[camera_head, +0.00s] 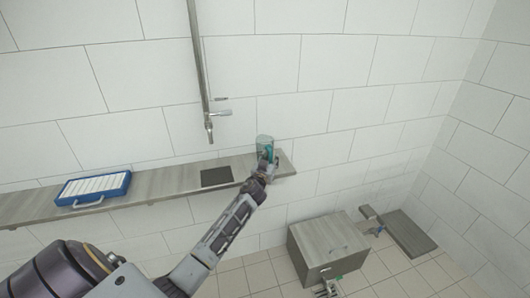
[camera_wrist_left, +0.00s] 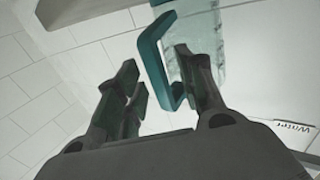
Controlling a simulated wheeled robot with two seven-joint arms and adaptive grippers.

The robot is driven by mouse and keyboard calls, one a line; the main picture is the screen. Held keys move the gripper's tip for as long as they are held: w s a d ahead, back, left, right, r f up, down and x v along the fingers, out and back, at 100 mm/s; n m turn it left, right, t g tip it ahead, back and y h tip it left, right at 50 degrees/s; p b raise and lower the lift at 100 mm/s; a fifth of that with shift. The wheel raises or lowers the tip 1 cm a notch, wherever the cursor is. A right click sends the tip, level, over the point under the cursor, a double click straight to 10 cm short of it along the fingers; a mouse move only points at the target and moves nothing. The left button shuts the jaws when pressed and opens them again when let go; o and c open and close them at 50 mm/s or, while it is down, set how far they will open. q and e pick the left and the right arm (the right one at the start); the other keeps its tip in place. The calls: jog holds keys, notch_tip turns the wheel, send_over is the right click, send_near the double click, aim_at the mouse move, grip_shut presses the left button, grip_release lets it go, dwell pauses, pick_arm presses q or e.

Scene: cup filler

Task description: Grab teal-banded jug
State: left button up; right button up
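The teal-banded jug (camera_head: 264,141) is clear with a teal band and stands near the right end of the wall shelf. My left gripper (camera_head: 267,165) is at the jug, in front of its lower part. In the left wrist view, the jug's teal handle (camera_wrist_left: 150,65) lies between the two spread fingers of my left gripper (camera_wrist_left: 155,85), nearer the right finger. The fingers are open, with a clear gap on the left side of the handle. The jug's clear body (camera_wrist_left: 205,45) is partly hidden behind the right finger. A small metallic part (camera_head: 328,288) at the bottom edge may be my right gripper; its state is unclear.
A tap (camera_head: 209,128) on a vertical pipe hangs above the shelf (camera_head: 150,195), left of the jug. A dark square plate (camera_head: 216,176) and a blue-framed tray (camera_head: 93,188) are on the shelf. A grey wooden box (camera_head: 325,240) stands on the floor. A "Water" label (camera_wrist_left: 292,127) shows in the wrist view.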

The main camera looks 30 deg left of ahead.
pick_arm(q)
grip_shut()
jog(key=shift+r, duration=0.15)
jog(key=shift+r+p, duration=0.4)
jog(key=shift+r, duration=4.5)
